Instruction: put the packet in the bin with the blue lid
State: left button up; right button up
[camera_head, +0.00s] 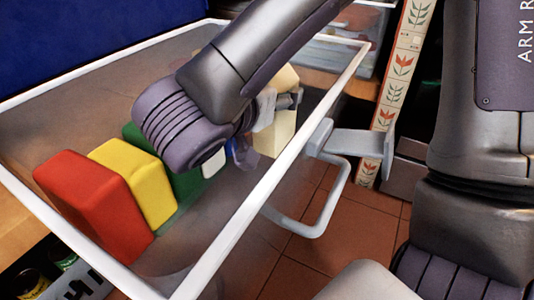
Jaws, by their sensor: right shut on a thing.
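A clear bin with a white rim (235,232) fills the left and middle of the head view. A dark blue panel (90,38), which looks like its lid, stands along the far left side. My right gripper (277,103) is inside the rim's outline, shut on what looks like a cream packet (275,138). The fingers cross in front of the packet, and my wrist hides part of this area. I cannot tell whether the packet touches the bin's floor. My left gripper is not in view.
Red (95,205), yellow (138,180) and green (183,188) blocks stand in a row in the bin. A small white and blue thing is partly hidden by my wrist. A grey handle (325,215) sticks out from the bin's right side over the tiled floor (330,255).

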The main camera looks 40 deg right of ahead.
aim_at(275, 128)
notch_tip(275, 128, down, 7)
jog(key=b, duration=0.3)
jog(key=shift+b, duration=0.35)
jog(key=shift+r, duration=0.15)
jog(key=shift+f, duration=0.2)
jog(key=o, duration=1.4)
jog(key=shift+o, duration=0.2)
jog(key=shift+r, duration=0.15)
